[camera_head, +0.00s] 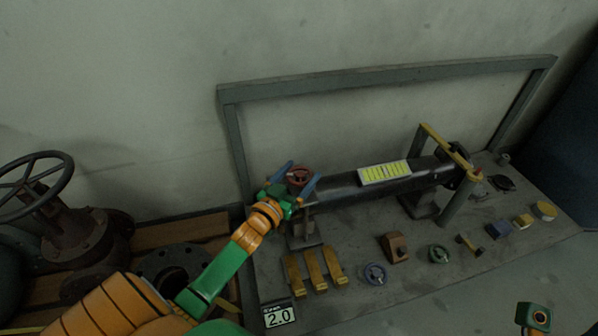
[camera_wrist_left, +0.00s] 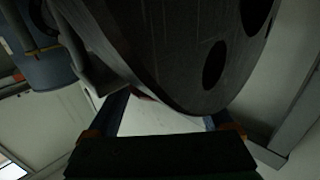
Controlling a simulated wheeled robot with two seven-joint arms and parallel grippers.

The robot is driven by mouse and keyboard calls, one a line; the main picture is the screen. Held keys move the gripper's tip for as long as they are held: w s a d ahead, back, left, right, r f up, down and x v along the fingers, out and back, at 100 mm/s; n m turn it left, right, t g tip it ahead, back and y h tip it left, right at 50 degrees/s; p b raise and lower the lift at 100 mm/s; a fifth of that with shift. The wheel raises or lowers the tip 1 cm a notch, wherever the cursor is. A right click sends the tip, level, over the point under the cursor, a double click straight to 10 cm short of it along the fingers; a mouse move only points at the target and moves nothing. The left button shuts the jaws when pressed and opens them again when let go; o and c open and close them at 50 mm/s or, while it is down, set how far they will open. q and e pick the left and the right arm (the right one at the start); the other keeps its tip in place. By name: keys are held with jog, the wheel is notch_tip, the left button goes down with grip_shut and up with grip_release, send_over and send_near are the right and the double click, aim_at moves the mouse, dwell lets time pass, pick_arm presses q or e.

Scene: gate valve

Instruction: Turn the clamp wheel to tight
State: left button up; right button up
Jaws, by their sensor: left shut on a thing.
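The clamp wheel is a small red handwheel (camera_head: 299,174) at the left end of the dark pipe (camera_head: 335,188) in the head view. My left gripper (camera_head: 297,179) has its blue fingers on either side of this wheel and is shut on it. The fingers and wrist hide part of the wheel. In the left wrist view the two fingers (camera_wrist_left: 170,122) stand apart, with only a thin reddish sliver between them. A large dark flange with holes (camera_wrist_left: 185,60) fills the upper part of that view. I see no mark that tells how tight the wheel is.
A grey frame (camera_head: 390,75) stands behind the pipe. A yellow-topped post clamp (camera_head: 447,147) holds its right end. A rusty valve (camera_head: 75,228) stands left. Part of my right arm shows at bottom right.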

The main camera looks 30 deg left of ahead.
pick_arm(q)
jog(key=m+h, duration=0.2)
jog(key=h, duration=0.1)
jog(key=shift+m+h+b, duration=0.35)
jog(key=shift+m+h, duration=0.05)
jog(key=shift+h, duration=0.6)
jog(key=shift+m+g, duration=0.3)
jog(key=o, duration=1.1)
